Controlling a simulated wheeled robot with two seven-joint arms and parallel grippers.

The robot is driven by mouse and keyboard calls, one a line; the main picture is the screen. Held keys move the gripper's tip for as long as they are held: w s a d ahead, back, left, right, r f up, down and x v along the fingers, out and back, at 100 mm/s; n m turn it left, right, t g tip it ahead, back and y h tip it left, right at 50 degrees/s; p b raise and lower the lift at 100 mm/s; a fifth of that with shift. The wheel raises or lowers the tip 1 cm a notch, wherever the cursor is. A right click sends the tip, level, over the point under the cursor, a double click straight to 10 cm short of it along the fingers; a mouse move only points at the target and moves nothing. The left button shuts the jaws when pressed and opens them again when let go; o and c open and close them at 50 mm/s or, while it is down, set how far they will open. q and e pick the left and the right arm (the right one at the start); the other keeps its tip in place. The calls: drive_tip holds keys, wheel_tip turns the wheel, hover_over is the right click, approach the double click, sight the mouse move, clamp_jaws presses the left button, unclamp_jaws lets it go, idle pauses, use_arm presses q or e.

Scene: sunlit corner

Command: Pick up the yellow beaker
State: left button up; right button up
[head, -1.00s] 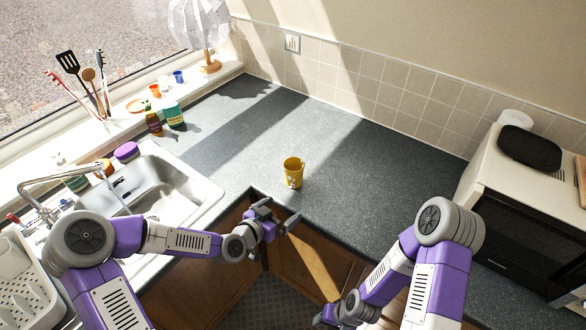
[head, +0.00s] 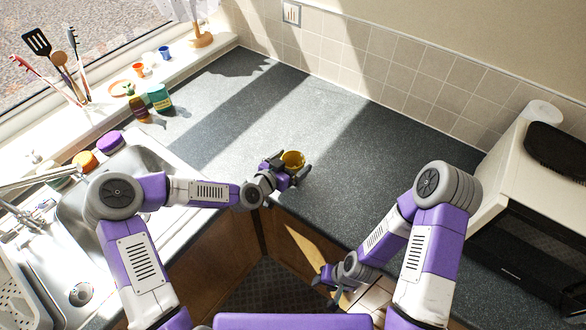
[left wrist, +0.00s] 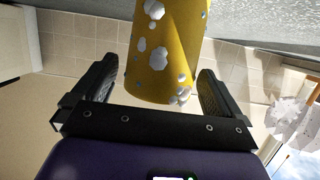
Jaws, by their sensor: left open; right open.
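The yellow beaker (head: 293,158) stands on the dark grey countertop near the inner corner edge. In the left wrist view the beaker (left wrist: 165,50) is yellow with white and bluish blobs, and it lies between the two black fingers, with a gap visible on each side. My left gripper (head: 287,171) is open around the near side of the beaker and partly hides its lower part. It also shows in the left wrist view (left wrist: 156,80). My right gripper (head: 331,283) is open and empty, low in front of the counter edge, away from the beaker.
A sink (head: 85,215) is at the left. A microwave (head: 530,215) is at the right. The countertop (head: 340,185) behind and right of the beaker is clear.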

use_arm(q)
drive_tip(key=shift+w+d+f, duration=0.15)
drive_tip(key=shift+w+d, duration=0.2)
drive_tip(key=c, duration=0.9)
drive_tip(key=shift+c, duration=0.2)
